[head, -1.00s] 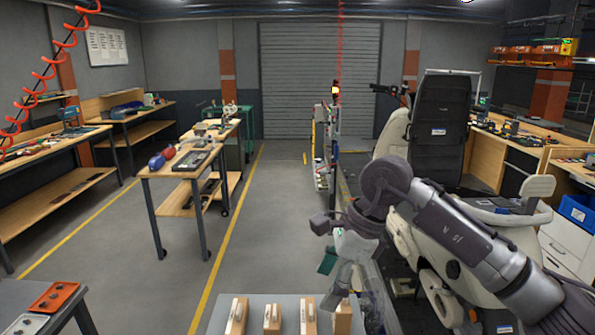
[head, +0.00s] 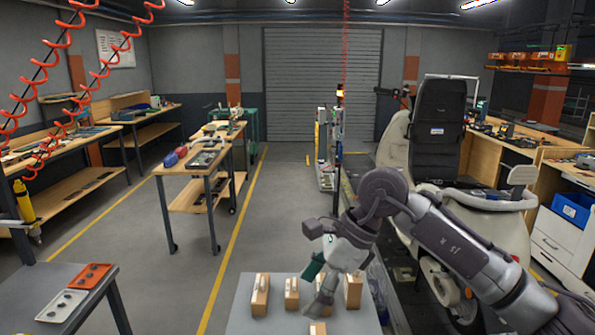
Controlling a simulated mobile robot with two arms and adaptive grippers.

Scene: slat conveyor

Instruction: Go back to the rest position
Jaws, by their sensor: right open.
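My right arm comes in from the right. Its gripper (head: 317,305) points down over a small grey table (head: 245,318) at the bottom of the head view, among wooden blocks. The jaws are open, and I see nothing held between them. Wooden blocks with pale strips stand in a row: one at the left (head: 260,297), one beside it (head: 291,293) and one at the right (head: 353,291). The gripper partly hides another block behind it. A further block (head: 317,328) shows at the bottom edge. I cannot tell whether the gripper touches any block. My left gripper is out of view.
A dark bench with red and grey trays (head: 92,277) is at the lower left. A work table (head: 200,165) stands left of centre. The grey aisle floor (head: 275,210) is clear.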

